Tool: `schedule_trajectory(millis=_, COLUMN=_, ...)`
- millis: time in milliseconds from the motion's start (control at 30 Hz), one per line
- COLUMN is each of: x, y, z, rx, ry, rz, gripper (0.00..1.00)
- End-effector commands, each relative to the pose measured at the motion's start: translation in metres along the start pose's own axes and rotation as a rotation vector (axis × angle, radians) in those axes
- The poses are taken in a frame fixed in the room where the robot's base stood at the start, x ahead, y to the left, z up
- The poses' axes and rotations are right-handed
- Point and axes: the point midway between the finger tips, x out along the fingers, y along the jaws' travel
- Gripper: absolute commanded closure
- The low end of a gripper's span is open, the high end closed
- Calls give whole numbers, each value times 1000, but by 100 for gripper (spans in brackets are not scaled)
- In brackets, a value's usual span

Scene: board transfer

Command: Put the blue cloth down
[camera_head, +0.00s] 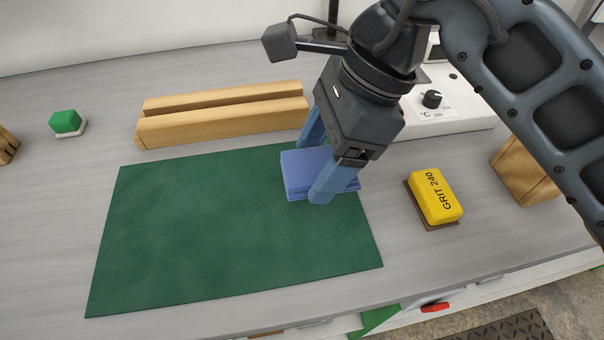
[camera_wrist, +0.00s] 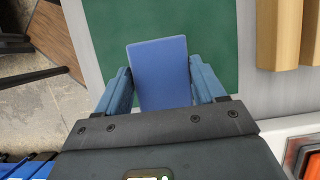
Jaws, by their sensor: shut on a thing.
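The blue cloth (camera_head: 298,174) is a folded, flat rectangular pad at the right end of the green mat (camera_head: 190,225). My gripper (camera_head: 318,170) points down over it, with one blue finger on each side. The cloth sits between the two fingers in the wrist view (camera_wrist: 160,72), and my gripper is shut on it. The cloth is at or just above the mat; I cannot tell whether it touches. Part of the cloth is hidden behind the near finger and the gripper body.
Two wooden bars (camera_head: 225,122) lie behind the mat. A yellow grit block (camera_head: 435,196) on a brown base stands to the right. A green block (camera_head: 66,122) is at the far left. A white device with a knob (camera_head: 432,99) stands behind. The mat's left and middle are clear.

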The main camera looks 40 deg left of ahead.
Motion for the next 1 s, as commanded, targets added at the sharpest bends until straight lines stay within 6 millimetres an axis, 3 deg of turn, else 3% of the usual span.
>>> schedule_trajectory(millis=233, x=21, y=-7, z=14, rx=1, ry=0, rz=0, gripper=55)
schedule_trajectory(millis=600, x=57, y=-6, z=0, rx=2, ry=-1, rz=1, gripper=55)
schedule_trajectory(millis=1000, x=62, y=-7, z=-3, rx=0, ry=1, rz=-1, gripper=55)
